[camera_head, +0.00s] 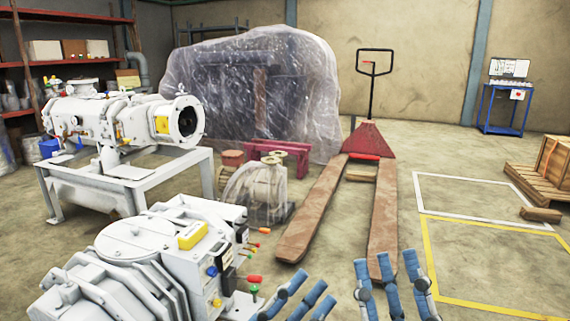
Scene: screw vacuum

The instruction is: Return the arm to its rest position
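My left gripper (308,293) shows its blue fingers at the bottom edge, just right of the near white vacuum pump (125,240). The fingers are spread apart and slant up to the right, with nothing between them. My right gripper (387,272) is to the right of it, fingers spread and pointing up, also empty. Its fingers overlap the near end of the pallet jack's right fork (384,215) in the picture. Both palms and arms are cut off by the bottom edge.
Another white pump (130,120) rests on a grey metal stand (110,185) at left. A red pallet jack (369,139) stands mid-floor before a plastic-wrapped machine (230,95). White and yellow floor markings are at right, with a crate (553,158) and a blue cart (503,105).

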